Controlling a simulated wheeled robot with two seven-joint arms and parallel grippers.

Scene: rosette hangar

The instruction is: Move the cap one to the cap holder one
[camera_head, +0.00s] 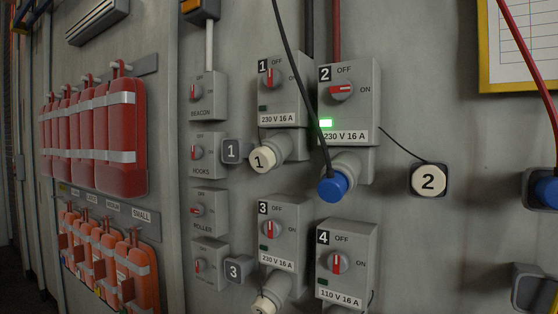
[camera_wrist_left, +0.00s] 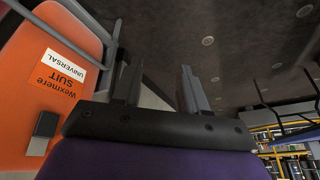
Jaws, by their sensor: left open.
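Cap one (camera_head: 263,159) is a cream round cap marked 1. It sits on the angled socket of grey switch box 1 (camera_head: 283,92). Cap holder one (camera_head: 236,151) is a small dark grey block marked 1 on the wall, just left of the cap, and looks empty. Neither gripper shows in the head view. In the left wrist view my left gripper (camera_wrist_left: 157,88) is open, with two dark fingers apart and nothing between them. Cap and holder are not in that view.
Switch box 2 (camera_head: 347,100) has a lit green lamp and a blue plug (camera_head: 333,187) on a dark cable hanging across the front. Cap 2 (camera_head: 428,180) sits in its holder. Boxes 3 (camera_head: 282,234) and 4 (camera_head: 345,260) are below. An orange suit bag (camera_wrist_left: 60,75) is close beside my left gripper.

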